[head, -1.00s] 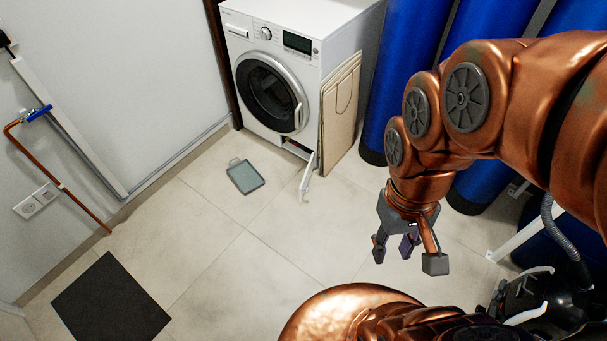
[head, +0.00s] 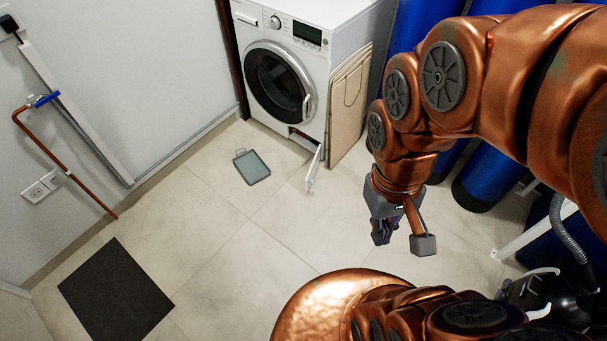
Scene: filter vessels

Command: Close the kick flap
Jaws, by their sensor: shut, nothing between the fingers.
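The kick flap (head: 315,170) is a narrow white panel at the bottom right of the washing machine (head: 290,72). It stands swung out from the machine's base towards the room, and a dark opening (head: 302,138) shows beside it. My gripper (head: 382,236) is shut and empty. It hangs over the floor, to the right of the flap and nearer to me, clearly apart from it. The far side of the flap and the inside of the opening are mostly hidden.
A grey tray (head: 252,167) lies on the floor left of the flap. Flat beige boards (head: 346,110) lean against the machine's right side. Blue cylinders (head: 484,178) stand at the right. A dark mat (head: 115,288) lies front left. The tiled floor between is clear.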

